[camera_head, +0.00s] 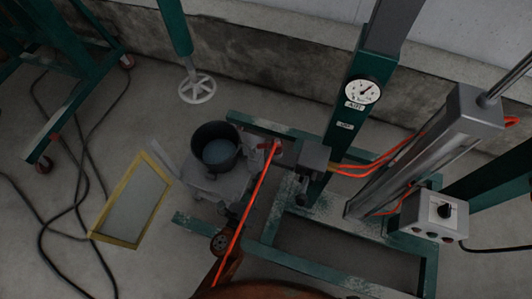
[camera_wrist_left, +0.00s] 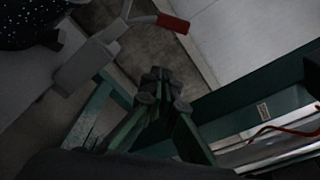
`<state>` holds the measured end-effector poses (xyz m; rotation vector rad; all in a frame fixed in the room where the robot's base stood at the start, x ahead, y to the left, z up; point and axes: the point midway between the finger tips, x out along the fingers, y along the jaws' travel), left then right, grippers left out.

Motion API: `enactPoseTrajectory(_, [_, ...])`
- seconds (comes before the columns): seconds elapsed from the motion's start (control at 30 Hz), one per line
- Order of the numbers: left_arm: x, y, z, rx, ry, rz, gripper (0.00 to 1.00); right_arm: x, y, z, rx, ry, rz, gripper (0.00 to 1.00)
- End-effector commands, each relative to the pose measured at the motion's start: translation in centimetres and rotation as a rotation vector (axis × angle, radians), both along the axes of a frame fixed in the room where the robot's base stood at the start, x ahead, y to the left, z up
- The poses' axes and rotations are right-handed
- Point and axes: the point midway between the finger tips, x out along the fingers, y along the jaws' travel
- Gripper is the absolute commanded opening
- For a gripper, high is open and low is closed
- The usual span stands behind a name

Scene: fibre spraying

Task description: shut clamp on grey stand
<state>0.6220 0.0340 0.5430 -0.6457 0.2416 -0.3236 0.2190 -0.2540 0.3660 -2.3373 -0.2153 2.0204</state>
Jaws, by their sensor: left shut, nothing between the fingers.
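The clamp shows in the left wrist view as a pale grey lever with a red grip (camera_wrist_left: 172,22) at its end. It is joined to a pale grey body (camera_wrist_left: 85,66), which seems to be part of the grey stand. In the head view, the grey stand (camera_head: 200,184) is beside and below a dark bucket, and a small red piece (camera_head: 268,147) shows right of the bucket. I cannot tell whether the clamp is open or shut. My left gripper (camera_wrist_left: 158,90) is shut and empty, below the red grip in the picture and apart from it. My right gripper is not in view.
A dark bucket (camera_head: 216,147) stands beside the green frame (camera_head: 325,277). An orange hose (camera_head: 246,215) crosses in front. A gauge (camera_head: 362,91) sits on the green column and a control box (camera_head: 436,215) is at right. Black cables (camera_head: 80,170) lie on the floor at left.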

Motion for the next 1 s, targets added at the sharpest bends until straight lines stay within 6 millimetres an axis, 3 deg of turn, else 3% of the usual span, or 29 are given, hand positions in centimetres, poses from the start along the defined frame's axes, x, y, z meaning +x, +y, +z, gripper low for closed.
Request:
enactPoseTrajectory(0.1, [-0.1,-0.9,0.1,0.031,-0.022,-0.030,0.00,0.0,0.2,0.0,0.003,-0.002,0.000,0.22])
enactPoseTrajectory(0.47, [0.4,-1.0,0.1,0.027,-0.020,-0.025,0.00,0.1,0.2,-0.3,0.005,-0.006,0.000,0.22])
enactPoseTrajectory(0.67, [3.2,-2.1,-0.4,0.025,-0.020,-0.025,0.00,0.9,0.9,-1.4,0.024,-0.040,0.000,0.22])
enactPoseTrajectory(1.0, [9.5,-4.8,-1.4,0.024,-0.016,-0.026,0.00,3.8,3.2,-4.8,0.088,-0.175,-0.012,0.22])
